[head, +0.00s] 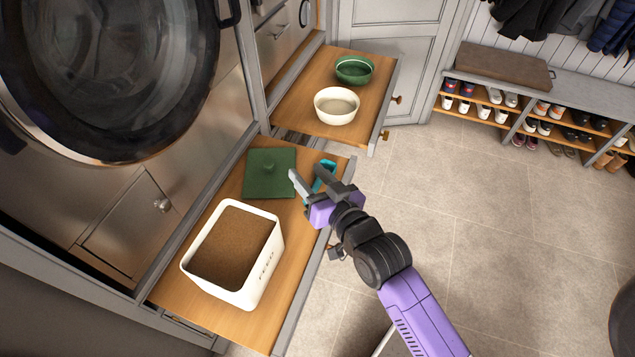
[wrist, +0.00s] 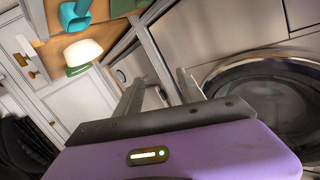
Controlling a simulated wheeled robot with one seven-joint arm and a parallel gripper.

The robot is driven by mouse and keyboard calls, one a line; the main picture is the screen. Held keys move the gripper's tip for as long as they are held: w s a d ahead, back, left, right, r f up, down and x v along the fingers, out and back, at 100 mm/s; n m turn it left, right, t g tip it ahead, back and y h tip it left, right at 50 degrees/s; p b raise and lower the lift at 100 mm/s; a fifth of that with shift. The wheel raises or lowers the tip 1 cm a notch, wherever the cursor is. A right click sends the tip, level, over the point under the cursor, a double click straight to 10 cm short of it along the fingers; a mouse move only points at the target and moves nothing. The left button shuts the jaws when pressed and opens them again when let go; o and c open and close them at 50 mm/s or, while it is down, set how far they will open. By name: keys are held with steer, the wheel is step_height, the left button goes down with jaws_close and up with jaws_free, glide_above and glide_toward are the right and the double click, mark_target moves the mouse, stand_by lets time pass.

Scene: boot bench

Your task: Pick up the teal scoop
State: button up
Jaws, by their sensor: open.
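The teal scoop (head: 326,170) lies on the lower pulled-out wooden drawer, near its far right corner. It is partly hidden behind my gripper in the head view. My gripper (head: 307,171) is open, with its fingers over the right edge of this drawer, close beside the scoop. In the wrist view the scoop (wrist: 75,16) shows at the top left, cut by the frame edge. It is outside the two spread fingers of my gripper (wrist: 160,78), and nothing shows between them. I cannot tell whether a finger touches the scoop.
The lower drawer (head: 185,292) also holds a white feed bin (head: 262,268) full of brown feed and a green lid (head: 268,182). The upper drawer (head: 298,105) holds a cream bowl (head: 336,106) and a green bowl (head: 354,70). Tiled floor (head: 470,205) is clear at right.

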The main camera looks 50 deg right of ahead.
steer(key=w+d+f+m+g+y, duration=0.25)
steer(key=w+d+m+g, duration=0.35)
steer(key=w+d, duration=0.85)
steer(key=m+g+y, duration=0.2)
steer(key=g+y, duration=0.1)
steer(key=g, duration=0.4)
glide_toward(318, 184)
step_height(318, 184, down, 2)
steer(key=w+d, duration=0.1)
steer(key=d, duration=0.1)
steer(key=shift+w+a+f+p, duration=0.1)
steer(key=shift+w+f+p, duration=0.15)
steer(key=shift+f, duration=1)
steer(key=shift+w+d+f+p, duration=0.1)
steer(key=shift+w+f+p, duration=0.15)
steer(key=shift+f, duration=1)
steer(key=shift+w+a+f+p, duration=0.15)
steer(key=shift+w+f, duration=0.15)
steer(key=shift+f, duration=0.95)
jaws_close()
